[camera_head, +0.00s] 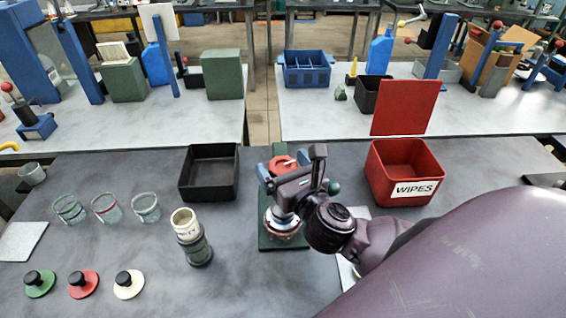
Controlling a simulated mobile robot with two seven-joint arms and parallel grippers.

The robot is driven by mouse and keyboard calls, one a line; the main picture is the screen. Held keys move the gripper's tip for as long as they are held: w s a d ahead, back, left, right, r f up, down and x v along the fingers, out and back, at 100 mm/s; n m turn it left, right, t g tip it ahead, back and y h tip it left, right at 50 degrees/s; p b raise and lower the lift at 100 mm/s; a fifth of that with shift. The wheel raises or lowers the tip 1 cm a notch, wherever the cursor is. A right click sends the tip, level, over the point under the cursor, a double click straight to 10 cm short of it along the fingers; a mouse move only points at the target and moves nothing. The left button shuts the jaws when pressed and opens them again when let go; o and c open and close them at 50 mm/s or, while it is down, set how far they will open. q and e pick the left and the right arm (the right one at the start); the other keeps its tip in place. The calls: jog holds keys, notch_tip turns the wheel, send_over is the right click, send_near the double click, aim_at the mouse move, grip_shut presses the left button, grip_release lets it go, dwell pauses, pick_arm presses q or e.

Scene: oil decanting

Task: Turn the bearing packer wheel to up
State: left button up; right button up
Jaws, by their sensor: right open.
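The bearing packer stands on a green base plate (268,242) in the middle of the dark front table. A red round part (283,163) shows at its top and a silvery round part (282,222) low at its front. A dark green knob (333,188) shows just right of my gripper. My right gripper (284,180) is open at the packer, in front of the red part, and hides much of it. I cannot tell which part is the wheel, how it is turned, or whether my fingers touch it. My left gripper is not in view.
A black bin (186,187) stands left of the packer and a red lidded WIPES box (372,178) right of it. A ribbed jar (198,250), several glasses (105,209) and knobbed lids (84,285) stand at left. My right arm covers the lower right.

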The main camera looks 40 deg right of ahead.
jog(key=shift+w, duration=0.2)
jog(key=c, duration=0.9)
